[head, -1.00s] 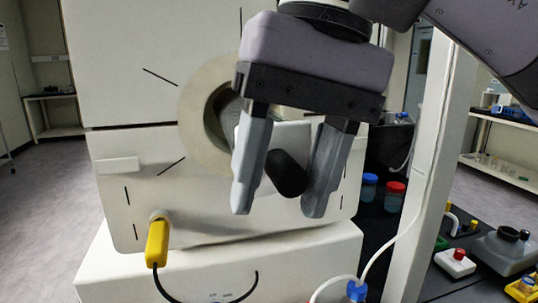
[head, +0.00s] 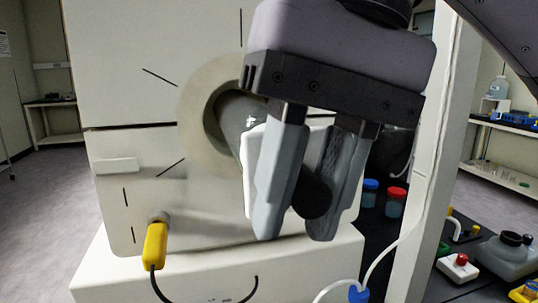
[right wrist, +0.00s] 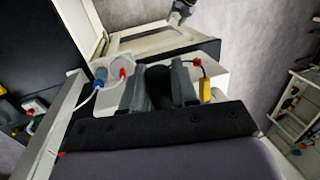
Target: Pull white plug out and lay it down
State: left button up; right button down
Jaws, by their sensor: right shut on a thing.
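The white plug (head: 250,168) shows as a white body beside the left finger of my right gripper (head: 300,225) in the head view. A black knob (head: 315,194) sits between the fingers, which are shut on the plug by this knob. The plug stands in front of the round port (head: 200,110) of the white machine, and the port's grey inside shows. Fingers hide much of the plug. In the right wrist view the black knob (right wrist: 159,85) is between the fingers. My left gripper (right wrist: 180,12) appears small at that view's top edge; its opening is unclear.
A yellow connector (head: 155,245) with a black cable is on the machine front. A pale post (head: 440,150) with a white tube stands to the right.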

jog(key=s+a, duration=0.3)
jog(key=s, duration=0.8)
dwell(0.8)
jog(key=shift+w+d, duration=0.1)
jog(key=shift+w, duration=0.05)
jog(key=w+d+b, duration=0.1)
jog(key=w+d, duration=0.3)
jog(key=w, duration=0.2)
jog(key=shift+w, duration=0.25)
